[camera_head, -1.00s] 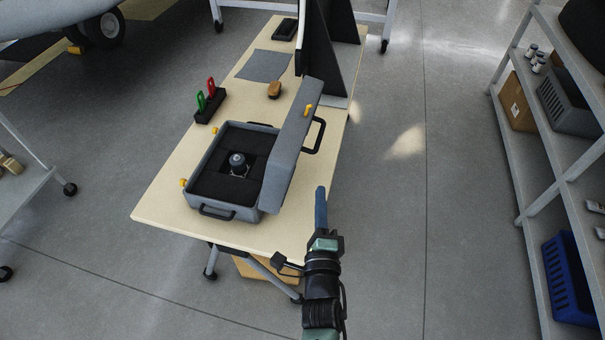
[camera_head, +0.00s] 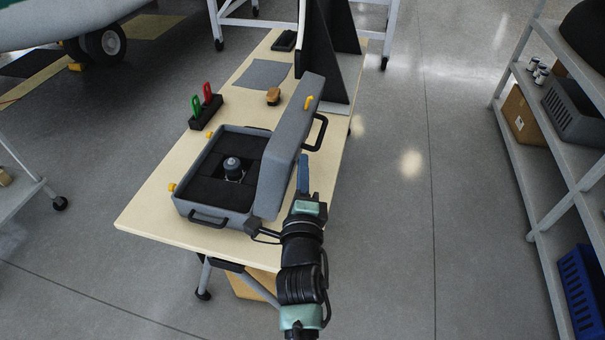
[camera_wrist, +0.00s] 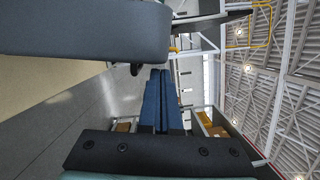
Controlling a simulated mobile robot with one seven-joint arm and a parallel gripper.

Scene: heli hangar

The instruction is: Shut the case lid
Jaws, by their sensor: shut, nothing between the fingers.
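The grey case (camera_head: 215,205) stands open on the table. Its lid (camera_head: 291,140) is raised on the right side, tilted a little outward, with a black handle and an orange latch. A dark round part (camera_head: 233,168) sits in the black foam inside. My gripper (camera_head: 303,160) is shut and empty, its blue fingers just right of the lid's outer face near the lid's lower half. In the wrist view the blue fingers (camera_wrist: 162,88) are together, and a grey edge of the lid (camera_wrist: 90,30) fills the upper left. I cannot tell whether the fingers touch the lid.
A shelf rack (camera_head: 545,145) stands at right; the floor between is clear.

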